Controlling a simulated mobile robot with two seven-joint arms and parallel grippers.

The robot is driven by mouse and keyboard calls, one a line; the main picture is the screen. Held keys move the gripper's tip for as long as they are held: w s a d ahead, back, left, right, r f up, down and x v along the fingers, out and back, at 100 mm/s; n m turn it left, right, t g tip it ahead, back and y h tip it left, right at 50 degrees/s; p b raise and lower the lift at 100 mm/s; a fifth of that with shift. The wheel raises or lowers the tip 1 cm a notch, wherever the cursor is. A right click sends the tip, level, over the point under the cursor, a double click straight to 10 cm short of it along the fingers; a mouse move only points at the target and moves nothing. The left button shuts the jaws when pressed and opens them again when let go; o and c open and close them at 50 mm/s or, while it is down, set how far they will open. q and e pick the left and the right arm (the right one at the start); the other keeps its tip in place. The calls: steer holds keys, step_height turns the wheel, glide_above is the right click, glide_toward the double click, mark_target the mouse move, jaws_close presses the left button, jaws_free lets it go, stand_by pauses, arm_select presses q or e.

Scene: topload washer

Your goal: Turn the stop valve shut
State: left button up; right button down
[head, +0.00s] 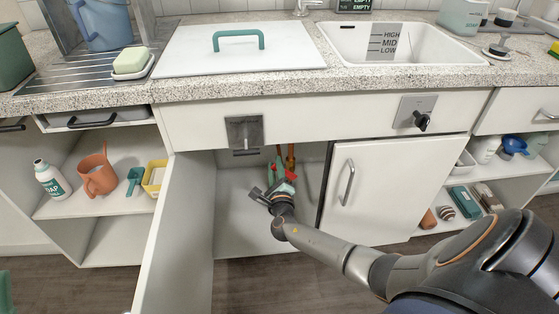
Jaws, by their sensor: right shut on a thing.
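The stop valve shows as small red parts (291,173) inside the open cabinet under the counter, by a copper-coloured pipe (290,155) and a green hose (280,168). My right gripper (277,184) reaches into the cabinet from the lower right and is shut on the valve's red handle. The gripper hides much of the handle, and its exact angle cannot be told. My left gripper is not in view.
The open cabinet door (178,240) stands out to the left of the opening. A closed door (370,185) with a bar handle is to the right. Open shelves with a jug (97,174) and bottles flank them. The counter (260,85) runs above.

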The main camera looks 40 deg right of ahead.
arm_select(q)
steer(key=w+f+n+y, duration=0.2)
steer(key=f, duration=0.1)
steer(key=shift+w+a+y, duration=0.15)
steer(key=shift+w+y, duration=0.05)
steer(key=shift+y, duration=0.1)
arm_select(e)
steer(key=f+n, duration=0.1)
steer(key=n, duration=0.1)
steer(key=a+f+n, duration=0.1)
steer(key=f+n, duration=0.1)
steer(key=n, duration=0.1)
steer(key=f+n, duration=0.2)
steer(key=n, duration=0.1)
steer(key=shift+w+a, duration=0.25)
steer(key=shift+w, duration=0.15)
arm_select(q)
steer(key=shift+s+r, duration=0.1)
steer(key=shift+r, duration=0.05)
arm_select(e)
steer(key=shift+n, duration=0.3)
steer(key=c, duration=0.7)
jaws_free()
steer(key=shift+r, duration=0.1)
